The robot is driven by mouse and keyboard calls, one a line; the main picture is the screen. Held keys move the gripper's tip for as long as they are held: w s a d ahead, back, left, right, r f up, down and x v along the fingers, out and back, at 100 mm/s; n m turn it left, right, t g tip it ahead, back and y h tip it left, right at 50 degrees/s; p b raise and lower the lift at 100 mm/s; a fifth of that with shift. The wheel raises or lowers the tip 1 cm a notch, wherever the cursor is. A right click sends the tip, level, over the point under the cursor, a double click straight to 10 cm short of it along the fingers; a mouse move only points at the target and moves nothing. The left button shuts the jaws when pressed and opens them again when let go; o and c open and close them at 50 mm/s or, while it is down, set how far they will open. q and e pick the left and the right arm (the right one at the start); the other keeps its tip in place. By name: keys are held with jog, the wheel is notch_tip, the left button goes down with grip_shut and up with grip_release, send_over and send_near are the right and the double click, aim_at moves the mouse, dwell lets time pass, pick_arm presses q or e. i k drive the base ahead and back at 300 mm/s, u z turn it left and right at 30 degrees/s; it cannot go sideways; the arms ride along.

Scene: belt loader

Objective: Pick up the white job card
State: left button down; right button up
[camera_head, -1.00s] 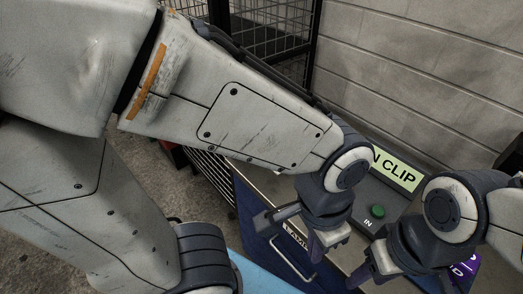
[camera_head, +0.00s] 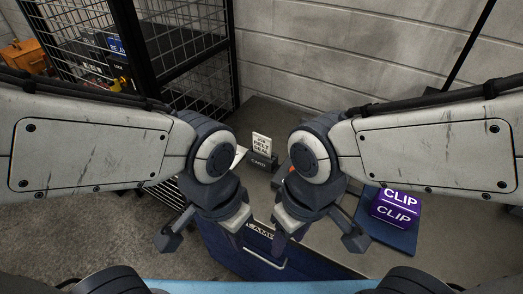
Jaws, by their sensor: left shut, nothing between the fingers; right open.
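The white job card (camera_head: 261,142) stands upright in a small dark holder marked CARD, on the grey bench top between my two wrists. Printed lines on it seem to include BELT SEAL. My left gripper (camera_head: 237,230) is shut and empty, nearer to me than the card and a little to its left. My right gripper (camera_head: 284,232) is open and empty, nearer to me and slightly to the right of the card. Neither gripper touches the card. A white edge (camera_head: 240,156) shows beside my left wrist, mostly hidden.
A purple box marked CLIP (camera_head: 395,207) sits on a blue mat (camera_head: 397,240) at the right. A blue drawer front with a handle (camera_head: 266,259) lies below my grippers. A black wire cage (camera_head: 120,45) stands at the left, and a block wall (camera_head: 340,50) behind.

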aim_at(263, 145)
jog(key=u, duration=2.35)
jog(key=i, duration=1.35)
jog(key=z, duration=3.3)
jog(key=i, duration=0.5)
jog(key=z, duration=0.05)
